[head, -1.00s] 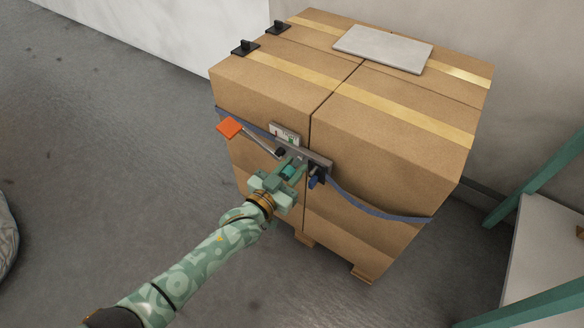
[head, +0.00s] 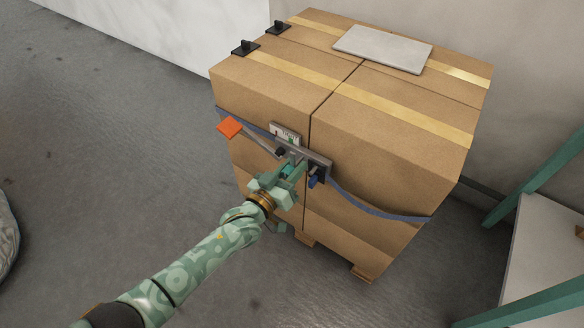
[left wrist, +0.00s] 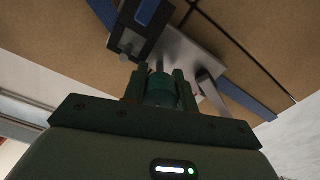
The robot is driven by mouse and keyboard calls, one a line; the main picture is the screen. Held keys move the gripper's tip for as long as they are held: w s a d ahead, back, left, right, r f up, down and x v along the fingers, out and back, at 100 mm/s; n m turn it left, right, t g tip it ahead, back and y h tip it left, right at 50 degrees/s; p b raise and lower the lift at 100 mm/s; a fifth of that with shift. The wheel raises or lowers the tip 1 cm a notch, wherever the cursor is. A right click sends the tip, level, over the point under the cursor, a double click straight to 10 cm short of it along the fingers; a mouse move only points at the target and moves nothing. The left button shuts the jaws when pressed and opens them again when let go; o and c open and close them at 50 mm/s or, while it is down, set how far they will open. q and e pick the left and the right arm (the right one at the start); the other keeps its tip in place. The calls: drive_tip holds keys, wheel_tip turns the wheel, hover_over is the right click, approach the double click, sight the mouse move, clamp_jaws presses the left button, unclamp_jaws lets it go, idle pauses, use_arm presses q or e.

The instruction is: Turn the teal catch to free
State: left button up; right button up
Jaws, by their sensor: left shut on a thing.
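The teal catch (head: 287,170) sits on the grey ratchet plate (head: 318,161) on the front of the boxes. My left gripper (head: 284,176) is shut on the teal catch, which also shows between the fingers in the left wrist view (left wrist: 160,90). The fingers hide part of the catch. An orange tab (head: 229,128) is at the end of a lever left of the plate. A small white label plate (head: 285,133) stands just above the ratchet. My right gripper is not in view.
A blue strap (head: 375,211) runs around the stacked cardboard boxes (head: 390,140), which stand on a pallet (head: 362,272). A blue part (head: 313,181) hangs at the ratchet's right. A grey panel (head: 383,48) lies on top. Open floor is at left; a teal-framed table (head: 540,240) stands at right.

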sight(284, 176)
use_arm(q)
drive_tip(key=shift+f, duration=0.1)
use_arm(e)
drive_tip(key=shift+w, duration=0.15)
use_arm(q)
drive_tip(key=o, duration=1)
drive_tip(key=shift+c, duration=0.2)
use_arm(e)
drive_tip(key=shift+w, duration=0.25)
use_arm(q)
drive_tip(key=shift+s+a, duration=0.1)
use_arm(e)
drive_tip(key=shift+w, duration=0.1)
